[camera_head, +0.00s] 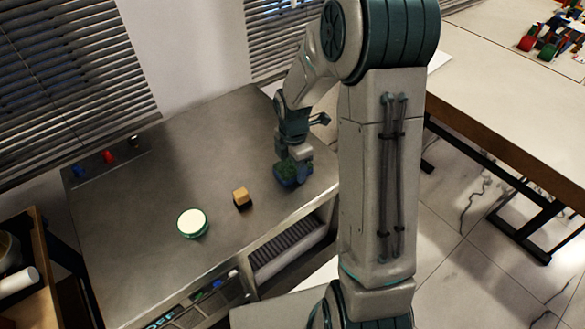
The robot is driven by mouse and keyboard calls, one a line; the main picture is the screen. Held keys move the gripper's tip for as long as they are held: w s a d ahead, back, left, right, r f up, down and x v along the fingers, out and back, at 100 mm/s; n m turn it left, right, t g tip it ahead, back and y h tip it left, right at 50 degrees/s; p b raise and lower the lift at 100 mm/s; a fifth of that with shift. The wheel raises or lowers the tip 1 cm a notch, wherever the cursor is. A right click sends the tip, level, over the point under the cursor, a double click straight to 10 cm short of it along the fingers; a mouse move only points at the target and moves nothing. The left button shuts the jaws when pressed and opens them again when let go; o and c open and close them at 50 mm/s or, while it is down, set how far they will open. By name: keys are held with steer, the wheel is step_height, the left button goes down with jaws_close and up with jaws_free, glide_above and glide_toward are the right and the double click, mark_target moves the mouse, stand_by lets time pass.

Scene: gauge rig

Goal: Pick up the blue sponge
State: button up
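A small dark blue and green block (287,175), which looks like the blue sponge, is at the right part of the metal worktop (150,220). My gripper (294,158) points down right over it, with its fingers at the block's top. The fingers partly cover the block. I cannot tell whether they are closed on it, or whether the block touches the worktop.
A small tan and dark block (241,197) and a round white dish with a green rim (192,223) stand left of my gripper. Small blue and red items (109,157) are at the worktop's back left. A wooden-edged table (490,90) stands at the right.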

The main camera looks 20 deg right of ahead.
steer(key=c, duration=0.5)
steer(key=shift+r, duration=0.5)
steer(key=r, duration=0.3)
steer(key=shift+s+d+r, duration=0.3)
steer(key=s+d+r+b, duration=0.1)
steer(key=s+d+r, duration=0.5)
steer(key=s, duration=0.2)
steer(key=shift+s+d+r, duration=0.2)
steer(key=shift+s, duration=0.2)
